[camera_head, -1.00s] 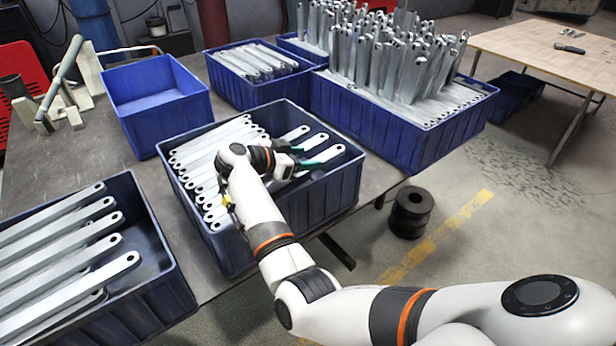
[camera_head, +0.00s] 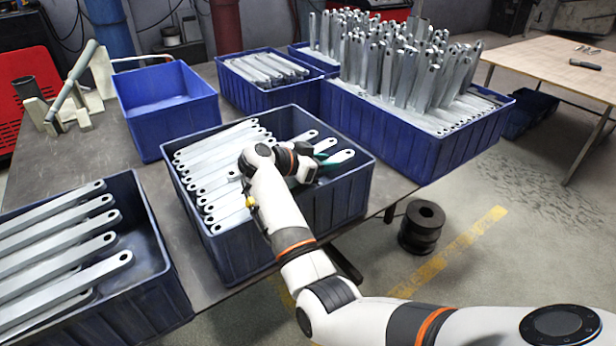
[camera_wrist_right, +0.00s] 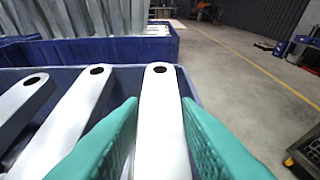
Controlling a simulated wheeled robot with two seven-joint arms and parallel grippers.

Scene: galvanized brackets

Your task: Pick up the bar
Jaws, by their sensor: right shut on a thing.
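The grey metal bar (camera_wrist_right: 160,120) with a round hole at its end lies between the teal fingers of my right gripper (camera_wrist_right: 158,125) in the right wrist view. In the head view this bar (camera_head: 344,156) is the rightmost one in the middle blue crate (camera_head: 350,190). My right gripper (camera_head: 325,156) reaches down into the crate and is shut on the bar below its holed end. The bar's far part is hidden by my arm and the crate wall. My left gripper is not in view.
A bar crate (camera_head: 150,250) stands at lower left and an empty blue crate (camera_head: 165,105) behind. A large full crate (camera_head: 400,135) stands at back right.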

